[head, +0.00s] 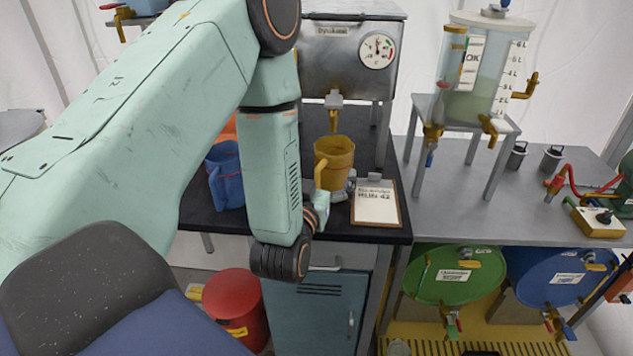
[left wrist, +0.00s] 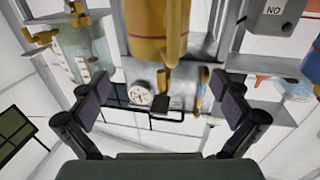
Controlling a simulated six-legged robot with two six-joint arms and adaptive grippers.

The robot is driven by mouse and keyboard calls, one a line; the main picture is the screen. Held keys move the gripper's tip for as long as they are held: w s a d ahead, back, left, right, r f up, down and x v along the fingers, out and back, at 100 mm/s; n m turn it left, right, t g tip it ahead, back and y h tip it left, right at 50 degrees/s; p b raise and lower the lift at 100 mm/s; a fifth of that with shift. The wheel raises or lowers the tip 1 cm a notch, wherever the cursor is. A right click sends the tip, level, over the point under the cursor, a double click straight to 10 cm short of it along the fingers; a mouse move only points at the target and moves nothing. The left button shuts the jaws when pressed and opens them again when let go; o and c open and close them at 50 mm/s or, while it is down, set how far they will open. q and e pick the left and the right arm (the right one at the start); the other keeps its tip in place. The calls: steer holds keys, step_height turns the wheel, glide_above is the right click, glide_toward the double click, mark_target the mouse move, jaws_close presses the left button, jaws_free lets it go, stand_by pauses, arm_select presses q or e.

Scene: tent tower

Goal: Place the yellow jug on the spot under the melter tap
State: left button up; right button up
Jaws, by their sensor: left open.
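The yellow jug (head: 335,152) stands upright on the dark bench in front of the grey melter (head: 345,60), its handle toward the left. In the head view the melter tap (head: 334,101) is just above the jug's mouth; I cannot tell if they line up in depth. The spot itself is not visible. My left gripper (head: 337,192) is low at the jug's front, partly hidden by my wrist. In the left wrist view the jug (left wrist: 145,32) is at the top, beyond the spread, empty fingers of my left gripper (left wrist: 165,97). My right gripper is not in view.
A blue jug (head: 226,180) stands left of my forearm. A clipboard (head: 376,204) lies right of the yellow jug. A clear tank (head: 484,75) on a stand is at the right, above green (head: 455,273) and blue (head: 563,274) drums. A red drum (head: 237,306) is below the bench.

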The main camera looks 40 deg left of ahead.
arm_select(q)
steer(key=v, duration=0.4)
steer(key=shift+s, duration=0.1)
